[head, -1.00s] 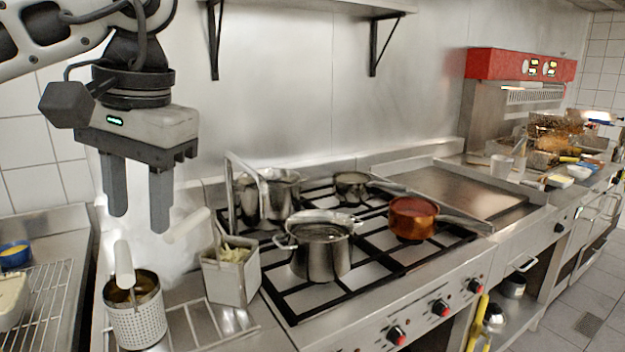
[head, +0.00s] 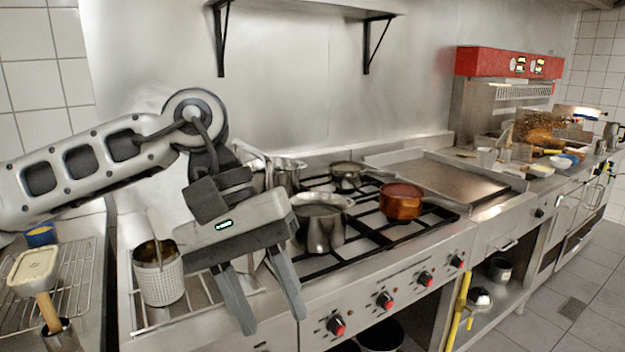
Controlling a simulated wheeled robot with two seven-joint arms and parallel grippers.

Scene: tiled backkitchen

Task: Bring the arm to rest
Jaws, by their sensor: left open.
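My left arm comes in from the left edge. My left gripper (head: 268,312) is open, with its two fingers apart and pointing down. Nothing shows between the fingers. My right gripper is not in view.
A perforated metal pot (head: 160,280) stands just left of the gripper. Steel pots (head: 322,228) and a copper pan (head: 401,202) stand on the stove grates. A wire rack (head: 75,285) lies at the left. The floor (head: 535,320) at the right is clear.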

